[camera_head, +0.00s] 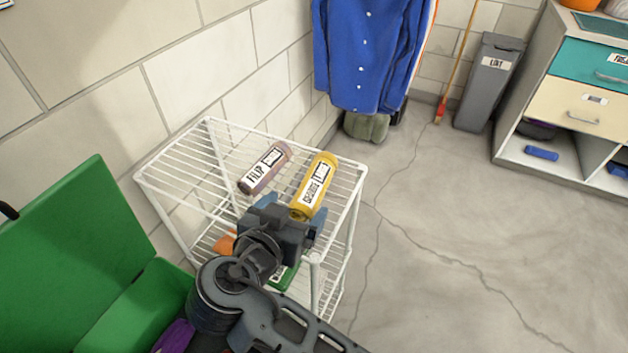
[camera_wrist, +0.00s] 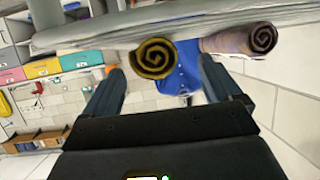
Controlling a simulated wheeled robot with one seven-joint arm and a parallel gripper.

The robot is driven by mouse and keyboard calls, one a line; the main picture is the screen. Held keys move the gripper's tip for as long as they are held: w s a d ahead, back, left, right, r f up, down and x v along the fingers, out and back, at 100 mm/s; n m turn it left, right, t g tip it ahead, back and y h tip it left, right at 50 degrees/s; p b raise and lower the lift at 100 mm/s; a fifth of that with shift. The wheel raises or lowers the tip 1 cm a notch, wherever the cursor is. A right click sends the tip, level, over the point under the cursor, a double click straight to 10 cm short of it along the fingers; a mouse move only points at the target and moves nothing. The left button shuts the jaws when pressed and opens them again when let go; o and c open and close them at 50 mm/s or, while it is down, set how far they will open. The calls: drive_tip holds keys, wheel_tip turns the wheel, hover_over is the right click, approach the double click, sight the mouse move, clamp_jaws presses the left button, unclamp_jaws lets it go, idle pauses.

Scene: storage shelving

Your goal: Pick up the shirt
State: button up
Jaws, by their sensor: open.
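A yellow rolled cloth (camera_head: 315,187) and a mauve rolled cloth (camera_head: 265,167), both with white labels, lie on the top wire shelf. A blue buttoned shirt (camera_head: 362,50) hangs at the wall beyond. My gripper (camera_head: 292,208) is open at the near end of the yellow roll. In the wrist view, which looks upside down, the spiral end of the yellow roll (camera_wrist: 155,58) shows ahead between the spread fingers. The mauve roll (camera_wrist: 250,40) is right of it, outside the fingers. The blue shirt (camera_wrist: 178,80) is partly hidden behind. I cannot tell whether the rolls are shirts.
The white wire rack (camera_head: 345,180) stands against the block wall, with items on its lower shelf. A green bin (camera_head: 60,270) is at the left. A grey trash can (camera_head: 487,85), a broom (camera_head: 440,108) and a drawer cabinet (camera_head: 585,100) stand at the back right. The floor right of the rack is clear.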

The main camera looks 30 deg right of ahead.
sight(305, 198)
drive_tip(key=shift+p+x, duration=0.4)
drive_tip(key=shift+x, duration=2.25)
drive_tip(key=shift+s, duration=0.1)
drive_tip(key=shift+r, duration=0.1)
drive_tip(key=c, duration=1.2)
drive_tip(key=shift+o, duration=0.2)
